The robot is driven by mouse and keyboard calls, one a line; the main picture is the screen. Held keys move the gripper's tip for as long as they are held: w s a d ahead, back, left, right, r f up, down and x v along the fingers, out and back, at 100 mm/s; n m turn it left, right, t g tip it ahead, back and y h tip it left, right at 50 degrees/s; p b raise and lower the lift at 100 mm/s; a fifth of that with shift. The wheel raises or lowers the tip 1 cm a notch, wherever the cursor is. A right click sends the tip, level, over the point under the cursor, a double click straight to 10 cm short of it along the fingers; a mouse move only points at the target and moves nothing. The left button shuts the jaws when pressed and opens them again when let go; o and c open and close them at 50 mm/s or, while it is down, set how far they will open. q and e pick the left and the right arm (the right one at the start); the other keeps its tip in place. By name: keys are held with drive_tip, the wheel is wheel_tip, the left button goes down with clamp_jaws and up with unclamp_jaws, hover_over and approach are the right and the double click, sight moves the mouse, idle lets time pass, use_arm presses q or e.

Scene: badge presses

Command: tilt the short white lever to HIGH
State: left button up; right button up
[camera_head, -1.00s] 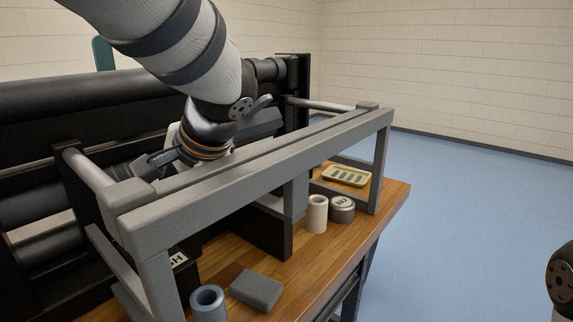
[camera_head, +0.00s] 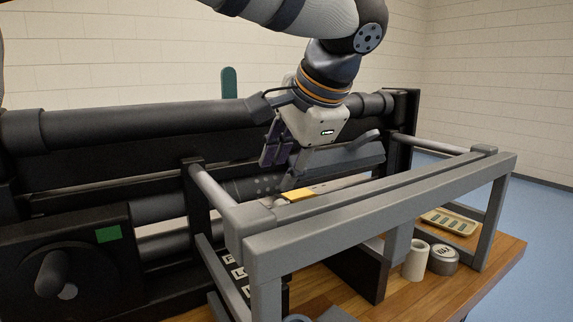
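My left gripper (camera_head: 283,160) hangs over the machine behind the grey guard frame (camera_head: 385,213), fingers pointing down. Its dark fingers overlap in this view, so I cannot tell how far apart they are or whether anything is between them. I cannot make out the short white lever; the guard frame and my gripper may hide it. A dark plate with white lettered labels (camera_head: 236,272) shows low behind the guard's left post, partly covered, and I cannot read HIGH on it. My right gripper is not in view.
A black panel with a round knob (camera_head: 52,274) and a green patch (camera_head: 108,235) stands at left. A yellow piece (camera_head: 298,195) lies behind the guard's top bar. A pale cylinder (camera_head: 416,262), a round tin (camera_head: 443,260) and a tray (camera_head: 449,222) stand on the wooden bench at right.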

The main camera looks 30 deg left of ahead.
use_arm(q)
drive_tip(key=shift+a, duration=0.1)
drive_tip(key=c, duration=0.4)
drive_tip(key=n, duration=0.3)
drive_tip(key=a+r+n+g+h, duration=0.1)
drive_tip(key=n, duration=0.1)
drive_tip(key=w+n+h, duration=0.1)
drive_tip(key=n, duration=0.2)
drive_tip(key=shift+a+r+n+g, duration=0.15)
drive_tip(key=shift+a+n+g, duration=0.15)
drive_tip(key=shift+a+g, duration=0.1)
clamp_jaws()
drive_tip(key=f+n+h, duration=0.1)
drive_tip(key=f+n, duration=0.1)
drive_tip(key=n, duration=0.1)
drive_tip(key=a+f+n+h, duration=0.1)
drive_tip(key=f+n, duration=0.2)
drive_tip(key=w+a+f+n+h, duration=0.1)
drive_tip(key=f+n, duration=0.1)
drive_tip(key=n, duration=0.1)
drive_tip(key=shift+a+f+g, duration=0.25)
drive_tip(key=shift+g, duration=0.15)
drive_tip(key=shift+w, duration=0.15)
